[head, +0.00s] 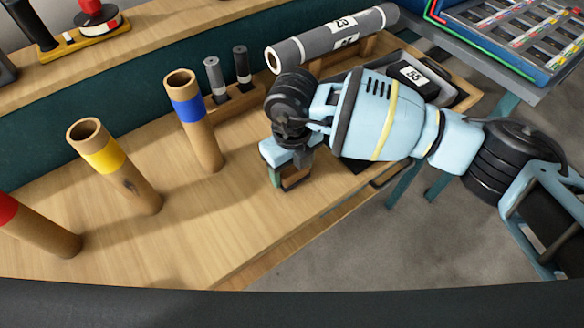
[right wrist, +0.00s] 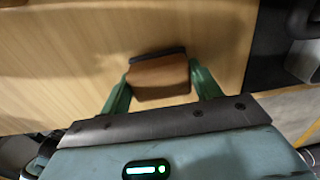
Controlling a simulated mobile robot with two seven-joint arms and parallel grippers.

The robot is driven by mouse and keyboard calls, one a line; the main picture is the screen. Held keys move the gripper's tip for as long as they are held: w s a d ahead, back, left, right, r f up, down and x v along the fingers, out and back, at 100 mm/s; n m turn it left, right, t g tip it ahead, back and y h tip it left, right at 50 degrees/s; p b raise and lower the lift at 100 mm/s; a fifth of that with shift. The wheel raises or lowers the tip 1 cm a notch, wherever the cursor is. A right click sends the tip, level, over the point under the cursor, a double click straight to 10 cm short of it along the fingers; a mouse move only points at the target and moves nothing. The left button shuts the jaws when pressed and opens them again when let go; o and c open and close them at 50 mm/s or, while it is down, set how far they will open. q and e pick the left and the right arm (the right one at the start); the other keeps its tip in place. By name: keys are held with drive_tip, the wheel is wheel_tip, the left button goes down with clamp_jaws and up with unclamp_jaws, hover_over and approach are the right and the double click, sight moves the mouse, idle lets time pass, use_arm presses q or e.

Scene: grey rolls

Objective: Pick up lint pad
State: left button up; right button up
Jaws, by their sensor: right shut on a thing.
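The lint pad is a brown wooden block with a dark pad along its far edge; its brown face (right wrist: 160,78) shows in the right wrist view. My right gripper (right wrist: 158,84) is shut on it, with a green finger on each side. In the head view the gripper (head: 288,168) points down over the front right part of the wooden table, and the pad's brown side (head: 297,181) shows below it. The pad is close to the tabletop; I cannot tell whether it touches. My left gripper is not in view.
Wooden tubes with blue (head: 194,120), yellow (head: 115,165) and red (head: 38,225) bands stand left of the gripper. A grey roll (head: 332,38) lies on supports behind. Bare tabletop (head: 200,235) lies in front.

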sight(292, 167)
drive_tip(key=shift+r, duration=0.15)
drive_tip(key=shift+r, duration=0.6)
wheel_tip(292, 167, up, 2)
drive_tip(key=shift+r, duration=0.1)
drive_tip(key=s+a, duration=0.2)
drive_tip(key=s, duration=0.2)
drive_tip(key=s+a+r, duration=0.1)
drive_tip(key=s+a, duration=0.2)
drive_tip(key=s, duration=0.2)
drive_tip(key=s+a+b, duration=0.1)
drive_tip(key=s+a, duration=0.1)
drive_tip(key=s, duration=0.3)
drive_tip(key=shift+s+a+r, duration=0.15)
drive_tip(key=shift+a, duration=0.05)
drive_tip(key=shift+o, duration=1.3)
drive_tip(key=shift+c, duration=0.7)
drive_tip(key=shift+d, duration=0.15)
